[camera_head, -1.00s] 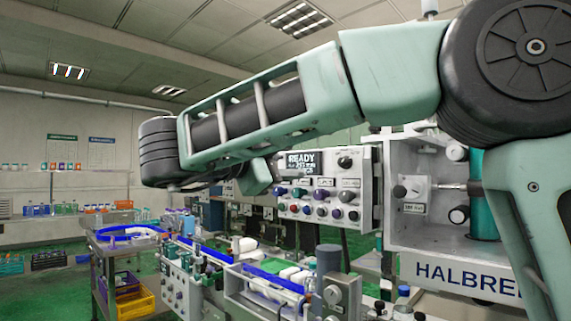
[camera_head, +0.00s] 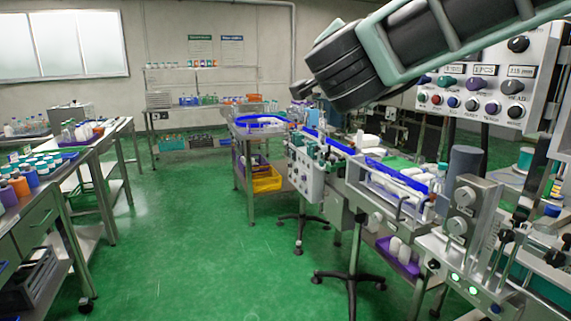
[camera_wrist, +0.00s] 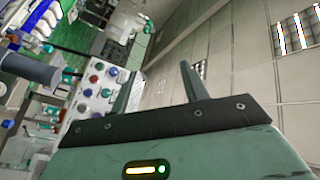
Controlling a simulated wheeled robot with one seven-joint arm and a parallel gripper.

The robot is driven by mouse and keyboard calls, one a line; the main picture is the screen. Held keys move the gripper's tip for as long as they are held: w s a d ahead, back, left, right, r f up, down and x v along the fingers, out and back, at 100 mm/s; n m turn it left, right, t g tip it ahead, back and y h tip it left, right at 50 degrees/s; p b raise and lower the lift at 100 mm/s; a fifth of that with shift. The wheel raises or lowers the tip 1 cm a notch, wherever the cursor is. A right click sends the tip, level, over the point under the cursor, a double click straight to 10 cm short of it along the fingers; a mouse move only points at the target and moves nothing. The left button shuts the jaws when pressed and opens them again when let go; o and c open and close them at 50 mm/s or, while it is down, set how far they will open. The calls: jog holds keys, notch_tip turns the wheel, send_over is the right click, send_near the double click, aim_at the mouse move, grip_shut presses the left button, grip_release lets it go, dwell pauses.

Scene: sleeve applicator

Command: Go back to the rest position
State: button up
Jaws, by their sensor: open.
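My gripper (camera_wrist: 158,88) shows in the wrist view with its two fingers spread apart and nothing between them. Beyond the fingers in that view are the ceiling and the sleeve applicator's control panel (camera_wrist: 95,85), seen tilted. In the head view my arm reaches across the upper right, in front of the control panel (camera_head: 485,85) with its several coloured knobs. The gripper's fingers do not show in the head view.
The conveyor line (camera_head: 345,170) with white bottles runs along the right. A cart with a yellow crate (camera_head: 267,180) stands mid-picture. A bench with bottles (camera_head: 50,190) lines the left. The green floor (camera_head: 200,230) between is clear.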

jog(key=s+a+f+n+g+y, duration=0.5)
jog(key=s+a+f+n+y, duration=0.1)
jog(key=a+f+n+y, duration=0.5)
jog(key=s+f+n+g+y, duration=0.1)
jog(key=s+f+n+g, duration=0.35)
jog(key=s+f, duration=0.4)
jog(key=s+d+f+n+g+h, duration=0.2)
jog(key=s+d+f, duration=0.4)
jog(key=s, duration=0.3)
jog(key=s+d+f+n+g+h, duration=0.2)
jog(key=s+d+f+g+h, duration=0.2)
jog(key=s+d+f+g, duration=0.3)
notch_tip(320, 180, down, 2)
jog(key=shift+s+f, duration=0.1)
jog(key=shift+s, duration=1.05)
jog(key=shift+a, duration=0.1)
